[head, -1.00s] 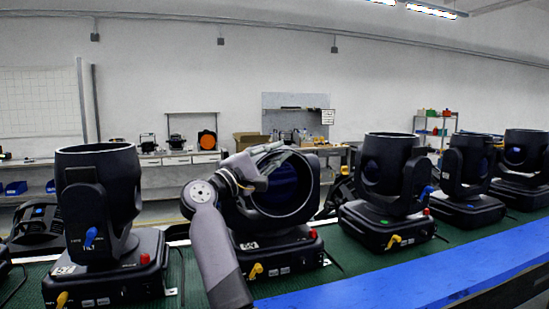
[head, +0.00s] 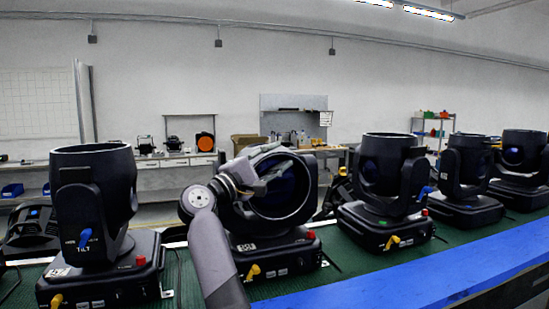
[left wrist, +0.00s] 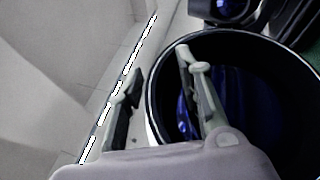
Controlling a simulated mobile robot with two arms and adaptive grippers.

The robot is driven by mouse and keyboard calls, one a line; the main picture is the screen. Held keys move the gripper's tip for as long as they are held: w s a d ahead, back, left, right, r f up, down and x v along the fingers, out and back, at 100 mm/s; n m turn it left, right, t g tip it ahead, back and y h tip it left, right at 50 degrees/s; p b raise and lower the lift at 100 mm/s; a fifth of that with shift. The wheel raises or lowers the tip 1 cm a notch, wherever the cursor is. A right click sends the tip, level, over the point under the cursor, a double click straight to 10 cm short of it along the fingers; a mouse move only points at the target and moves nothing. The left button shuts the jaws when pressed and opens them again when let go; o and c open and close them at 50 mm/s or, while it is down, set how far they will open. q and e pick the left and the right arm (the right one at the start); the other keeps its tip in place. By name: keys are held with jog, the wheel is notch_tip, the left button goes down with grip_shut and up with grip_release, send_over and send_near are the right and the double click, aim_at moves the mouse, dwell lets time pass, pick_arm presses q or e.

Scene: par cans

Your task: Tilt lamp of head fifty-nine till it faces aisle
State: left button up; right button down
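The moving head in the middle has a black round lamp barrel (head: 312,190), its open end and dark blue lens (head: 283,188) turned toward me and the aisle side. I cannot read a number fifty-nine on its base (head: 285,253). My left gripper (head: 270,167) is at the upper left of the barrel's rim. In the left wrist view, the fingers of my left gripper (left wrist: 158,72) stand apart, one over the barrel's opening and one outside the rim (left wrist: 250,36). I cannot tell whether either finger touches the rim. My right gripper is not in view.
A moving head with its barrel upright (head: 93,190) stands on the left. Other heads stand to the right, the nearest one (head: 385,175) close by. They stand on a green mat (head: 375,262) behind a blue front strip (head: 420,272). Workbenches (head: 175,160) line the back wall.

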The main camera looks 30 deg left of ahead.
pick_arm(q)
jog(key=shift+s+r, duration=0.15)
jog(key=shift+r, duration=0.05)
jog(key=v, duration=1.2)
